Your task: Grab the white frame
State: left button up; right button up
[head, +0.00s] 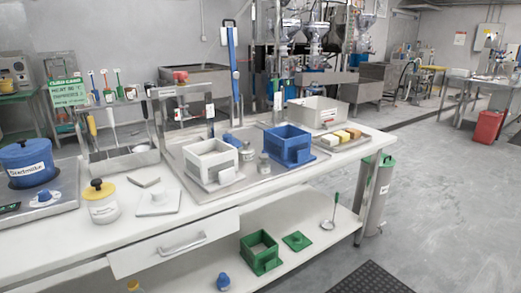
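The white frame (203,173) is a square, open-topped white box with a small block at its front right. It sits upright on the metal tray (251,181) set in the white table, left of a similar blue frame (288,143). A white square lid with a knob (157,203) lies on the tabletop to its front left. Neither of my grippers shows in the head view.
Small grey jars (263,166) stand between the two frames. A yellow-lidded jar (104,207) and a blue pot (27,165) stand at left. A green frame (261,262) rests on the lower shelf. The front tabletop near the drawer (180,245) is clear.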

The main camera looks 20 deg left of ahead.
aim_at(206, 170)
jog(key=u, duration=0.05)
jog(key=i, duration=0.95)
jog(key=u, duration=1.1)
jog(key=i, duration=0.55)
jog(key=u, duration=0.5)
